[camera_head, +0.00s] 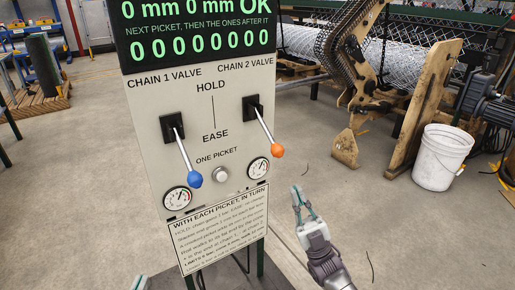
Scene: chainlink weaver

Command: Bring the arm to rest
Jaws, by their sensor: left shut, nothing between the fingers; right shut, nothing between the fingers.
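A grey control panel (152,120) stands upright at the centre left. Its chain 1 valve lever has a blue knob (194,179) and its chain 2 valve lever has an orange knob (277,150). Both levers slant down and to the right, with nothing touching them. My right gripper (301,194) is shut and empty, below the orange knob and apart from the panel's right side. My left gripper (143,283) shows only as a small tip at the bottom edge; it is shut, and the rest is out of frame.
The panel carries a green-digit display (200,30), a one-picket button (220,174), two gauges and an instruction plate (220,228). The floor (420,240) at the lower right is mostly clear.

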